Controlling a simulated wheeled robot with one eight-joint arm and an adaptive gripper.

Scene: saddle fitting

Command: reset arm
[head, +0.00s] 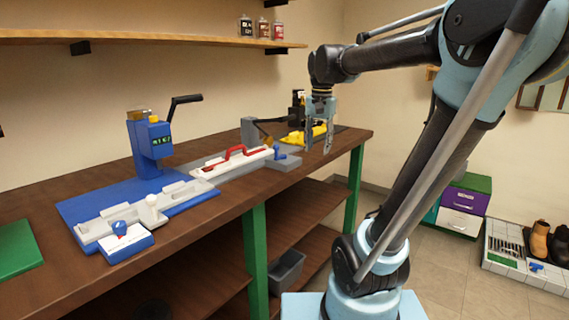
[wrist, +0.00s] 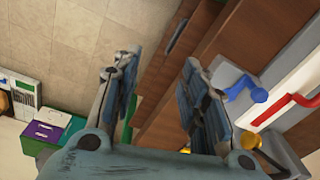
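My gripper (head: 319,140) is raised in front of the workbench's right part and points down. In the wrist view its two fingers (wrist: 157,85) are spread apart with nothing between them. The wooden workbench (head: 200,232) on green legs lies to its left in the head view. My arm reaches in from the right, bent at the elbow, with the gripper apart from the things on the bench.
A white tray with a red handle (head: 233,162) and a yellow item (head: 297,138) lie farther right. Coloured drawers (head: 463,203) and boots (head: 540,243) stand on the floor. A shelf (head: 180,36) hangs above.

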